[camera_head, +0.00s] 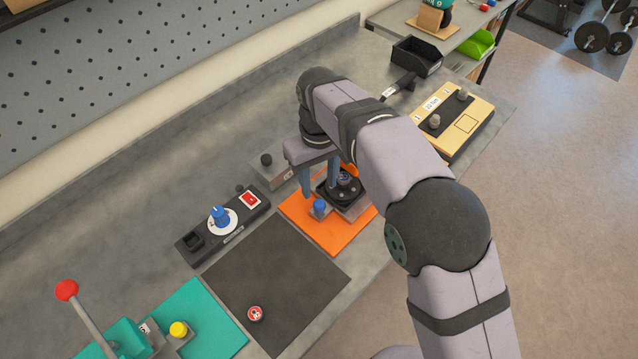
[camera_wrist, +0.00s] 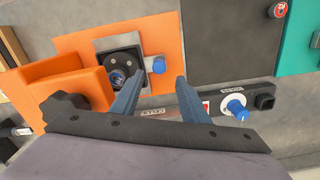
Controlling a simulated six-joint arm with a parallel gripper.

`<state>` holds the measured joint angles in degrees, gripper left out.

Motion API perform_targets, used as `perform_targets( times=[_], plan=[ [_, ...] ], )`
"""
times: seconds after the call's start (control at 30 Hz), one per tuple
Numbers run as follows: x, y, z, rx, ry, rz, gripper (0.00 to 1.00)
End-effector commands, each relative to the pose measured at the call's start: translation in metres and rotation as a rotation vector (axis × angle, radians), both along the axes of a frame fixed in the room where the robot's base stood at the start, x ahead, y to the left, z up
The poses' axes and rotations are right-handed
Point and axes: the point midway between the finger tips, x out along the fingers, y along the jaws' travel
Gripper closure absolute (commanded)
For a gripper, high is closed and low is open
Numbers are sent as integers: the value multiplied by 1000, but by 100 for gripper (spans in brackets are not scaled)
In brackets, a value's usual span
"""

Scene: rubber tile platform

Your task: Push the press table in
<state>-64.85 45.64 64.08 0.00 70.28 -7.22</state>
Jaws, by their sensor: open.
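The orange press (camera_wrist: 62,80) stands on an orange base (camera_head: 337,236); my arm hides much of it in the head view. A round piece, seemingly a badge, sits in the die. A blue knob (camera_head: 319,207) is at the table's outer end, and it also shows in the wrist view (camera_wrist: 158,65). My gripper (camera_head: 319,190) is open, its blue fingers pointing down near the knob. I cannot tell whether they touch it.
A black control box with a blue dial (camera_head: 219,216) lies left of the press. A dark mat (camera_head: 277,277) carries a red badge (camera_head: 255,313). A teal press (camera_head: 123,340) has a yellow knob and red-tipped lever.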

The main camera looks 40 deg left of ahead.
Motion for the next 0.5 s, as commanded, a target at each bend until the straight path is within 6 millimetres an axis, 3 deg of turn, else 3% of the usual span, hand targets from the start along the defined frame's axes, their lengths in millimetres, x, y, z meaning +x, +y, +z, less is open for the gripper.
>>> perform_targets(
  times=[0.5],
  plan=[
    [-1,0,-3,0,0,-565,59]
  ],
)
